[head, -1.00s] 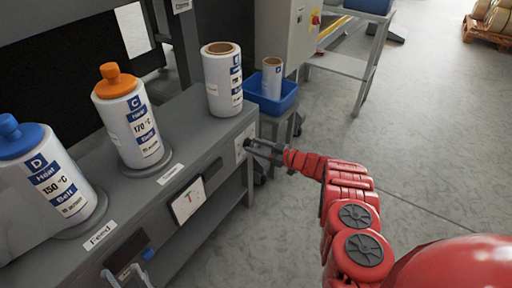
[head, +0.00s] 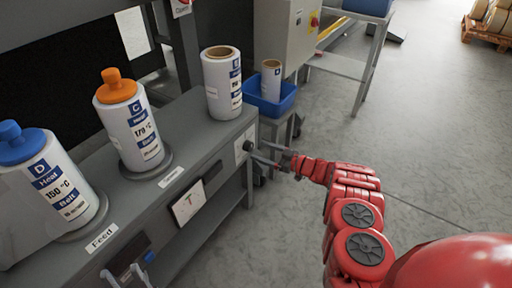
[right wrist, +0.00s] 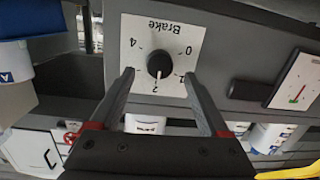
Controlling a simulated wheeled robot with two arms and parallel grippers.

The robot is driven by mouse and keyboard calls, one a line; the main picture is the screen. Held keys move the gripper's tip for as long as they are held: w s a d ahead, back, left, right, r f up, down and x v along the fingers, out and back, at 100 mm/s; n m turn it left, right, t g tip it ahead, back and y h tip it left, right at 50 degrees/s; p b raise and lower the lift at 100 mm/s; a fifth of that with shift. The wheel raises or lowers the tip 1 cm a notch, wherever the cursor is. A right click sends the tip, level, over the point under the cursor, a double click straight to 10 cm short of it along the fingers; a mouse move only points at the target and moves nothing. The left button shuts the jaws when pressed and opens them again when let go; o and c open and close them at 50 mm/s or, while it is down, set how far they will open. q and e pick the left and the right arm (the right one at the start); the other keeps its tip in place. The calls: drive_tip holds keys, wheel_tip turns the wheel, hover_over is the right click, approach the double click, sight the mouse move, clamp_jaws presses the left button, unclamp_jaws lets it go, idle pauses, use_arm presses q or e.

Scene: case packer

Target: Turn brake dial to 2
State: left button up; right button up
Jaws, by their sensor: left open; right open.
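The brake dial is a black round knob (right wrist: 159,65) on a white plate (right wrist: 135,30) marked Brake, upside down in the right wrist view. Its white mark points down at the 2. In the head view the knob (head: 248,146) sits on the front panel at the machine's right end. My right gripper (right wrist: 158,75) is open, with one finger on each side of the knob in the picture and no visible contact. It also shows in the head view (head: 263,154), just off the panel. My left gripper (head: 124,274) is open and empty at the bottom left, by the machine's front.
An orange-capped bottle (head: 129,125), a blue-capped bottle (head: 48,180) and a white roll (head: 222,85) stand on the grey machine top (head: 195,125). A blue bin (head: 271,102) stands behind.

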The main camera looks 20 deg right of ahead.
drive_tip(key=p+v, duration=0.4)
drive_tip(key=v, duration=1)
drive_tip(key=shift+a, duration=0.1)
